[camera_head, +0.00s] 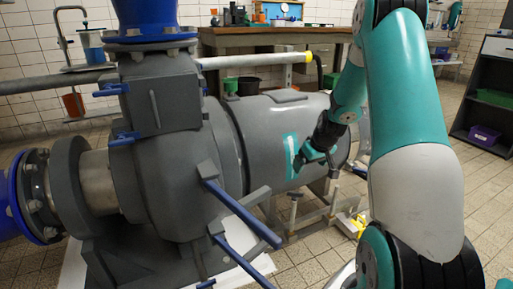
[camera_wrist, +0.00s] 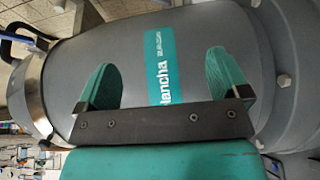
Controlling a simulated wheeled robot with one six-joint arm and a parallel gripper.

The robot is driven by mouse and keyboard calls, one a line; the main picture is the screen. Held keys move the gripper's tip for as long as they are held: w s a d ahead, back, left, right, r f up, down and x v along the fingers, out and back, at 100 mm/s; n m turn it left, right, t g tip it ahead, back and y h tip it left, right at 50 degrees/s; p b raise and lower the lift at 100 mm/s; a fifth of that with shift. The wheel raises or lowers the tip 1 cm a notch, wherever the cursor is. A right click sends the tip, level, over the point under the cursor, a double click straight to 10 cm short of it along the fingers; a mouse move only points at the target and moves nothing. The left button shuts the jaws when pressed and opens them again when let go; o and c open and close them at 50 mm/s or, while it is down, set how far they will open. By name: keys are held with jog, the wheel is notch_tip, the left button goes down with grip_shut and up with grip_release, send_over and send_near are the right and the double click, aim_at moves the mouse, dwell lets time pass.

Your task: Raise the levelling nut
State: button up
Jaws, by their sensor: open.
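My gripper (camera_head: 308,158) is open and empty beside the large grey cylindrical motor (camera_head: 257,118), near its teal label (camera_head: 291,157). The wrist view also shows my gripper (camera_wrist: 164,66), with its two teal fingers apart and only the motor's grey side and label (camera_wrist: 163,68) beyond them. Below the motor, a small upright post (camera_head: 293,208) stands on the grey base frame (camera_head: 318,215). It may carry the levelling nut, but it is too small to tell. No levelling nut can be made out in the wrist view.
Blue lever handles (camera_head: 240,213) stick out from the pump at front centre. A yellow item (camera_head: 348,224) lies on the floor right of the frame. A wooden workbench (camera_head: 270,38) stands behind, and dark shelves (camera_head: 488,100) stand at right.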

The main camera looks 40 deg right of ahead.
jog(key=a+r+n+y, duration=0.1)
jog(key=a+r, duration=0.2)
jog(key=a, duration=0.4)
jog(key=w+a+r+n+y, duration=0.1)
jog(key=a+r, duration=0.2)
jog(key=a, duration=0.4)
jog(key=a+r+n+y, duration=0.1)
jog(key=a+r, duration=0.3)
jog(key=a, duration=0.3)
jog(key=shift+w+p, duration=0.15)
jog(key=shift+p, duration=0.15)
jog(key=shift+a, duration=0.1)
